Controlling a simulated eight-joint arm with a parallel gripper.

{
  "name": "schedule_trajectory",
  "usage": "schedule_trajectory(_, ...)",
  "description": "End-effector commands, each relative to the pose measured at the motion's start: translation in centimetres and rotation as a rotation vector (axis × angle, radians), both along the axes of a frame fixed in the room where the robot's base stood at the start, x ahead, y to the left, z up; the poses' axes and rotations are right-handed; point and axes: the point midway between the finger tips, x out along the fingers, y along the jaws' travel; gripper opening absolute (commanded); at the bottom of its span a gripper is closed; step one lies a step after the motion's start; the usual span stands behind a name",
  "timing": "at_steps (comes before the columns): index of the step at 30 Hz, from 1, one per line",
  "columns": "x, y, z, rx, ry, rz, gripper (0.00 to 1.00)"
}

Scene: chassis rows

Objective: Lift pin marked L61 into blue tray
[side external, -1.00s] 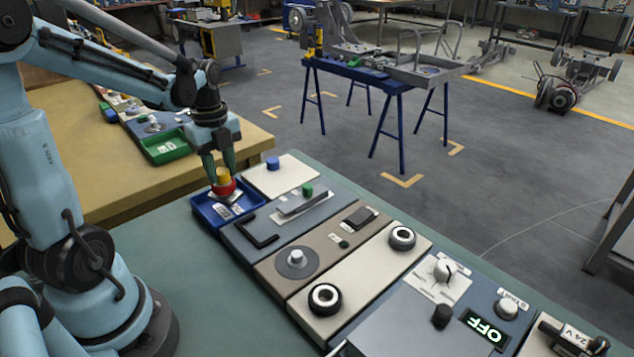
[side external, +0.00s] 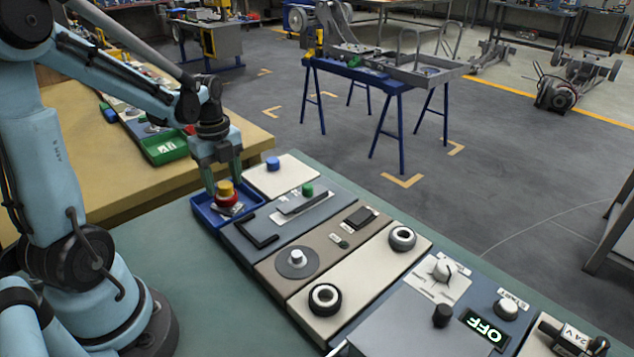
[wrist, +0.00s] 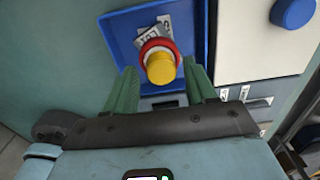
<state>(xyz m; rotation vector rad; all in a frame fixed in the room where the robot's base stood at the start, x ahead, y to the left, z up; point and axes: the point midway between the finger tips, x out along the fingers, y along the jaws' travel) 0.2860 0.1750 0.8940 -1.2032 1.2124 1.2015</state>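A pin with a yellow top and a red collar (side external: 227,198) stands inside the blue tray (side external: 205,219). The wrist view shows the same pin (wrist: 159,66) from above, over the tray (wrist: 117,25). White tags with dark print lie by the pin's base; I cannot read L61 on them. My gripper (side external: 223,185) is low over the tray, with its two green fingers on either side of the pin. In the wrist view my gripper (wrist: 160,72) is open, with gaps between the fingers and the pin. The pin's lower end is hidden.
A pale panel with a blue knob (side external: 273,163) adjoins the tray, and a grey panel with a black handle (side external: 257,236) lies in front. More panels run to the right. A green tray (side external: 165,148) stands on the tan table. The green bench left of the blue tray is clear.

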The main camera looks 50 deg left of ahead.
Motion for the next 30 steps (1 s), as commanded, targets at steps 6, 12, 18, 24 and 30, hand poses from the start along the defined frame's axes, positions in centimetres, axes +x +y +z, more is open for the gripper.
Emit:
schedule_trajectory(6,0.0,0.0,0.0,0.000,0.000,0.000,0.64)
schedule_trajectory(12,0.0,0.0,0.3,0.000,0.000,0.000,0.64)
schedule_trajectory(18,0.0,0.0,2.2,0.000,0.000,0.000,0.64)
schedule_trajectory(24,0.0,0.0,5.3,0.000,0.000,0.000,0.64)
schedule_trajectory(30,0.0,0.0,8.4,0.000,0.000,0.000,0.64)
